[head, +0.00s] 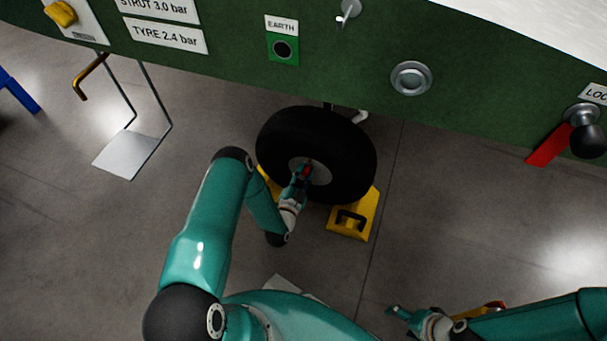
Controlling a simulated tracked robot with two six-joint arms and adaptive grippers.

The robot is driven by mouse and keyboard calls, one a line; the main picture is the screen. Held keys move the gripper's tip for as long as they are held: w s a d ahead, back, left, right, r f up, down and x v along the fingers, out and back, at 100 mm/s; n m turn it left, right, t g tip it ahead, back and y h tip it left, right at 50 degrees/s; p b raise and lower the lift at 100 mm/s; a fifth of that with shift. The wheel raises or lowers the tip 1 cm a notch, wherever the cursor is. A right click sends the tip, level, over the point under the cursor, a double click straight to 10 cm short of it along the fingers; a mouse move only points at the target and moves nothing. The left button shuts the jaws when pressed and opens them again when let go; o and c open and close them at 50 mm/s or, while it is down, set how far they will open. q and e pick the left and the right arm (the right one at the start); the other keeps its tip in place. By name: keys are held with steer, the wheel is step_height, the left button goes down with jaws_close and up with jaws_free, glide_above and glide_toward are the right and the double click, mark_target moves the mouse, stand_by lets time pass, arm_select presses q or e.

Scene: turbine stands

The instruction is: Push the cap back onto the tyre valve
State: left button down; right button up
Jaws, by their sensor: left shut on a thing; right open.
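The black tyre (345,155) stands under the green body, with a grey hub (320,174) facing me. My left gripper (303,174) is at the hub, shut on a small red thing that looks like the valve cap (306,169). The valve itself is hidden behind the gripper or too small to make out, so I cannot tell whether the cap touches it. My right gripper (397,312) is open at the bottom right, low over the floor and well away from the tyre.
Yellow chocks (354,222) sit against the tyre. The green body (340,70) overhangs the wheel, with an earth socket (283,49), a round fitting (411,78) and a red lever (549,146). A metal step (132,155) hangs at left. The floor right of the tyre is clear.

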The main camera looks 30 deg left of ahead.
arm_select(q)
steer(key=shift+w+r, duration=0.2)
steer(key=shift+w, duration=0.05)
steer(key=c, duration=0.8)
jaws_free()
steer(key=shift+f, duration=0.15)
steer(key=shift+c, duration=0.2)
steer(key=shift+o, duration=0.3)
steer(key=shift+s, duration=0.1)
steer(key=shift+o, duration=0.4)
steer(key=shift+s, duration=0.15)
steer(key=p+v, duration=0.2)
steer(key=v, duration=0.5)
steer(key=shift+p, duration=0.35)
